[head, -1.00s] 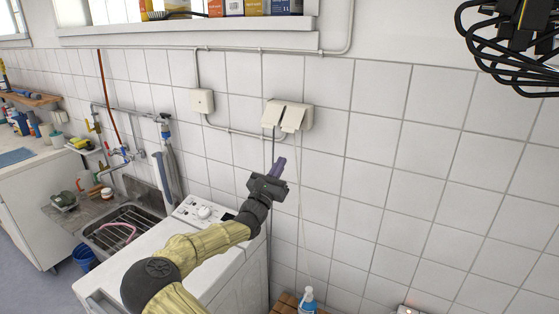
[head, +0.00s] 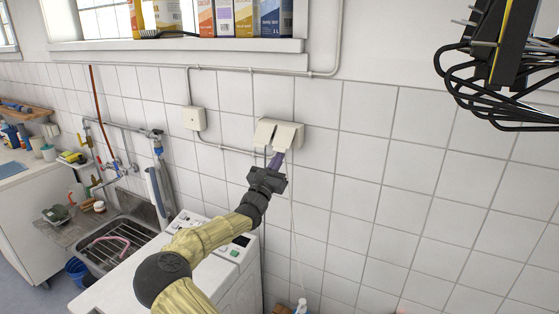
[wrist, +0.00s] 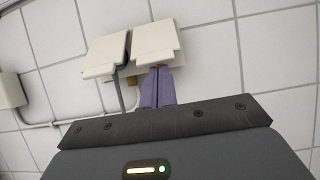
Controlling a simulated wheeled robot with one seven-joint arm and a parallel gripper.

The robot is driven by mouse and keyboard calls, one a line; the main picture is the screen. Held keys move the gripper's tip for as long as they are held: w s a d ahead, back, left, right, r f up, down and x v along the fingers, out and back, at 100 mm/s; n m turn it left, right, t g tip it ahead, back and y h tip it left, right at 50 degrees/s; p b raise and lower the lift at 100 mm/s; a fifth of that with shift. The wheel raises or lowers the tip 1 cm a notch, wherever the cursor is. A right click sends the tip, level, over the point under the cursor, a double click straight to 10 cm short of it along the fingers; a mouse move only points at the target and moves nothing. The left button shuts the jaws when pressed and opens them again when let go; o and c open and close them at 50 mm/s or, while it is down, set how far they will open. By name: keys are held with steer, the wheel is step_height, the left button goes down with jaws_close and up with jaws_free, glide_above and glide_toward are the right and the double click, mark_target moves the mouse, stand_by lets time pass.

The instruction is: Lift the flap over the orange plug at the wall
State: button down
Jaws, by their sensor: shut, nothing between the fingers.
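A cream double wall socket (head: 299,143) has two flaps tilted out side by side, with a cord hanging below each. In the wrist view the left flap (wrist: 105,55) and the right flap (wrist: 154,40) both show. A sliver of the orange plug (wrist: 160,66) shows under the lower edge of the right flap; the rest is hidden. My gripper (head: 278,158) has its purple fingers together and empty. In the wrist view its fingertips (wrist: 158,72) are at the right flap's lower edge, just below the orange sliver. I cannot tell whether they touch.
A grey junction box (head: 193,118) and conduit are on the tiled wall to the left. A white washing machine (head: 232,268) stands under my arm, beside a sink (head: 128,240). A shelf (head: 180,50) with boxes is above. Black cables (head: 500,85) hang at upper right. The wall right of the socket is clear.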

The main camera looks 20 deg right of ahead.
stand_by(0.4)
steer(key=shift+s+a+r+p, duration=0.15)
steer(key=shift+a+r+p, duration=0.1)
steer(key=shift+p, duration=0.3)
